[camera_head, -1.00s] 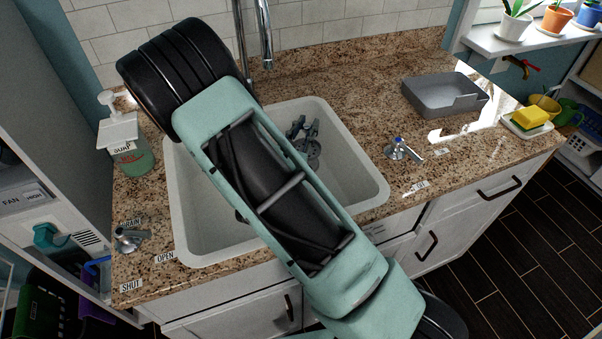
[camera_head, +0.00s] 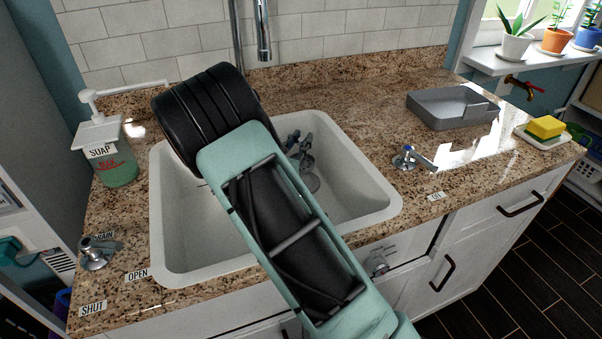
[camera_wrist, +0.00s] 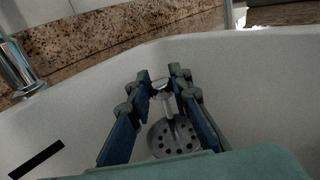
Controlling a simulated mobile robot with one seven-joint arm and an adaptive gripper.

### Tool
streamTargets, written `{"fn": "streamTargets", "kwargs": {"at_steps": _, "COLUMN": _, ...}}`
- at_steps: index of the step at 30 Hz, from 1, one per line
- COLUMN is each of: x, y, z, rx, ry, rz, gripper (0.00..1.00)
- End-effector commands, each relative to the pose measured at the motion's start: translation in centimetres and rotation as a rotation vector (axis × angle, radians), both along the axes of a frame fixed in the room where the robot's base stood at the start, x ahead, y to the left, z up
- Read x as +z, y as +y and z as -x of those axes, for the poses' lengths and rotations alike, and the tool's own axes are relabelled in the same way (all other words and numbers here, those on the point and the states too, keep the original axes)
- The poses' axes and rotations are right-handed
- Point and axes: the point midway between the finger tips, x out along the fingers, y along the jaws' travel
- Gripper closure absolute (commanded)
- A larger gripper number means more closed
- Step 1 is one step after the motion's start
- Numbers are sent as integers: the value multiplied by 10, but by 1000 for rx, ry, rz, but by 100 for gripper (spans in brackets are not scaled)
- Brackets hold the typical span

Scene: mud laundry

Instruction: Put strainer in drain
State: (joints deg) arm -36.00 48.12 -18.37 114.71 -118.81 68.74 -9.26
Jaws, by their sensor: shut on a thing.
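The strainer is a round grey metal disc with several holes and an upright stem. It shows between my fingers in the wrist view (camera_wrist: 172,140) and beneath them in the head view (camera_head: 312,182). My gripper (camera_wrist: 162,82), with blue-padded fingers, is shut on the strainer's upper stem. In the head view, my gripper (camera_head: 300,146) is inside the white sink (camera_head: 368,190), toward its back right, partly hidden by my arm. The drain opening cannot be seen; my arm covers much of the basin. I cannot tell whether the disc touches the sink.
A faucet (camera_head: 263,38) stands behind the sink. A soap bottle (camera_head: 112,158) and a drain lever (camera_head: 97,250) are on the left counter. A blue-topped tap handle (camera_head: 408,157), grey tray (camera_head: 450,108) and yellow sponge (camera_head: 546,127) are on the right. A dark slot (camera_wrist: 37,160) marks the sink wall.

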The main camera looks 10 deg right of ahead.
Motion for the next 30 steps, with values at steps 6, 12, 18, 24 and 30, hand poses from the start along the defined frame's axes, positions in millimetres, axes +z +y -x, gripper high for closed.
{"fn": "streamTargets", "kwargs": {"at_steps": 6, "x": -30, "y": 0, "z": 0, "rx": -1, "ry": -1, "rz": 0, "gripper": 100}}
{"fn": "streamTargets", "kwargs": {"at_steps": 12, "x": -51, "y": 0, "z": 0, "rx": 0, "ry": 1, "rz": 2, "gripper": 100}}
{"fn": "streamTargets", "kwargs": {"at_steps": 18, "x": -69, "y": 0, "z": 0, "rx": 0, "ry": -2, "rz": -1, "gripper": 100}}
{"fn": "streamTargets", "kwargs": {"at_steps": 24, "x": -69, "y": 0, "z": 0, "rx": 0, "ry": -2, "rz": -1, "gripper": 100}}
{"fn": "streamTargets", "kwargs": {"at_steps": 30, "x": -72, "y": 0, "z": 0, "rx": 0, "ry": -2, "rz": -1, "gripper": 73}}
